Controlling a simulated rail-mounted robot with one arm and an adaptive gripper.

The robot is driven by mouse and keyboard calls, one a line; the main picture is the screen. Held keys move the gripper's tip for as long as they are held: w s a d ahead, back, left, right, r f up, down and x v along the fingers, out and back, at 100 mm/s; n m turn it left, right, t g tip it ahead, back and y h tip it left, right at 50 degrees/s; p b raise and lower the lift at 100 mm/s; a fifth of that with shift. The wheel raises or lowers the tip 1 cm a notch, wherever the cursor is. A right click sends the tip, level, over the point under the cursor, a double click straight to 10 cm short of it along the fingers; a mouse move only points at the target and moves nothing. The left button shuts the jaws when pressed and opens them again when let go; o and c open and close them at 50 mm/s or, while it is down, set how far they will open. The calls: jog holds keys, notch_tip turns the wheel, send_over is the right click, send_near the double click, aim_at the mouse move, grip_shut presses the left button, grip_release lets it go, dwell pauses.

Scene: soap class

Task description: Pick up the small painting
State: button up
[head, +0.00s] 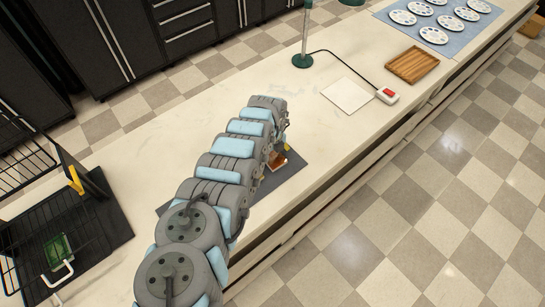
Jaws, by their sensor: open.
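A small brown, reddish piece with a pale edge (278,161) lies on or just above a dark mat (290,173) on the counter; it may be the small painting, but its face is too small to tell. My arm reaches over it from the lower left and covers part of it. My gripper (275,160) is mostly hidden behind the end of my arm, with only small yellowish parts showing close beside the brown piece. It is open. Whether the fingers touch the piece cannot be seen.
A white square sheet (347,95), a box with a red switch (388,96) on a black cable, and a wooden tray (412,65) lie farther along the counter. A green stand (303,60) rises behind. A black wire rack (40,205) stands at left.

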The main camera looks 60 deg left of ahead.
aim_at(272, 156)
jog(key=shift+f, duration=0.1)
jog(key=c, duration=1.1)
jog(key=shift+o, duration=0.2)
notch_tip(272, 156, up, 4)
jog(key=p, duration=0.3)
jog(key=shift+s+d, duration=0.1)
jog(key=s+d+r+p, duration=0.7)
jog(key=s+r+p, duration=0.2)
jog(key=s+p, duration=0.1)
jog(key=shift+s+d+p, duration=0.35)
jog(key=shift+s, duration=0.3)
